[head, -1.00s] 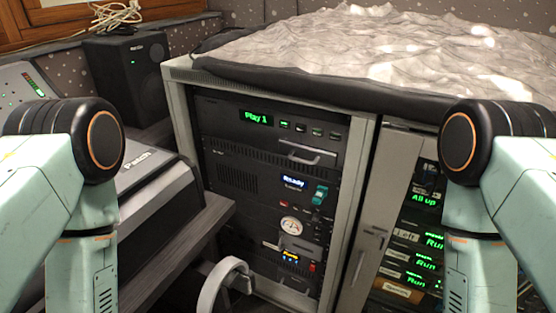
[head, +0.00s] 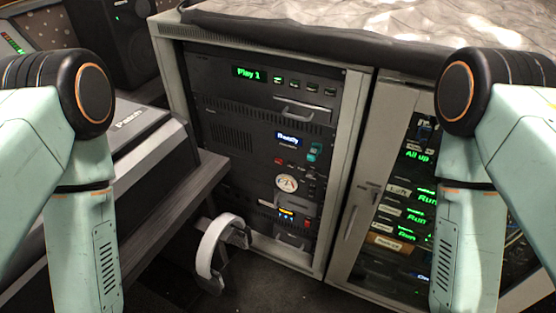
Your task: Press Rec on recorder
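An open-front rack (head: 170,75) holds several dark units. The top unit (head: 215,85) has a green "Play 1" display and a row of small lit buttons. Below it, a unit with a blue-white "Ready" display (head: 288,139) has teal controls (head: 314,151) and a small red button (head: 278,161). I cannot tell for sure which unit is the recorder, and no "Rec" label is readable. My two arms show at the left and right edges, well in front of the rack. Both grippers are out of view.
A grey case marked "Patch" (head: 140,140) sits on a bench at left, beside a black speaker (head: 118,35). White headphones (head: 213,245) are low in front of the rack. A glass-fronted cabinet (head: 345,250) adjoins at right. A crumpled light cover (head: 300,18) lies on top.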

